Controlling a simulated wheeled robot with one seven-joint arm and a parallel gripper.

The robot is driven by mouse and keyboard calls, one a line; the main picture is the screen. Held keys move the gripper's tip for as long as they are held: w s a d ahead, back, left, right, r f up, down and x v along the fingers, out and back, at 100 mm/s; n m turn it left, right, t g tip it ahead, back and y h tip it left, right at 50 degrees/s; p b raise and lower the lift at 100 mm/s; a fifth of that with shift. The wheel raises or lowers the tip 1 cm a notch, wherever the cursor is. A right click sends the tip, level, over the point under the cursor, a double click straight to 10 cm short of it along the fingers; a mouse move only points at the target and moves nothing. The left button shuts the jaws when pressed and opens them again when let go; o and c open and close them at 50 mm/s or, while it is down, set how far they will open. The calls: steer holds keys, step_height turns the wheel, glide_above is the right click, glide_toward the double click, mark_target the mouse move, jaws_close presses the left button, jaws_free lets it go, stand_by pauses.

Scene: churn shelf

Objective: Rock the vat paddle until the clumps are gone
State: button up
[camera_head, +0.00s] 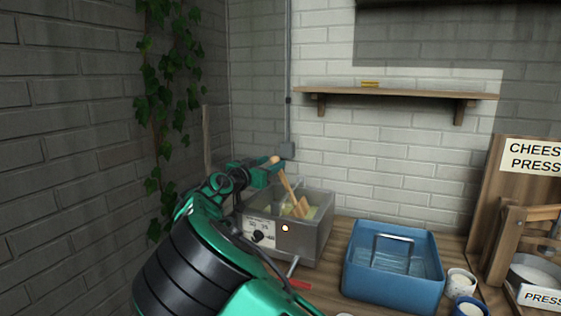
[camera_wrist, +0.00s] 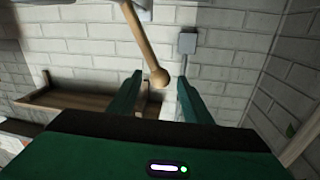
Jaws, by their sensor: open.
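The vat (camera_head: 309,243) is a grey metal box on the wooden counter, with a dial panel (camera_head: 259,232) and a small lit lamp on its front. Pale yellowish contents (camera_head: 312,212) show inside; whether they hold clumps is too small to tell. The wooden paddle (camera_head: 300,207) stands tilted in the vat, its handle leaning up and left to a rounded knob. My gripper (camera_head: 272,170) is at the knob, above the vat's back left. In the wrist view, the paddle handle (camera_wrist: 146,45) ends in its knob near the open fingers of my gripper (camera_wrist: 158,88); contact cannot be told.
A blue tub (camera_head: 395,290) with a metal handled piece inside stands right of the vat. Small cups (camera_head: 461,283) and a wooden cheese press (camera_head: 505,225) are further right. A red-handled lever (camera_head: 299,284) sticks out at the vat's front. A wall shelf (camera_head: 395,94) hangs above.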

steer(key=x, duration=0.7)
steer(key=shift+w, duration=0.2)
jaws_close()
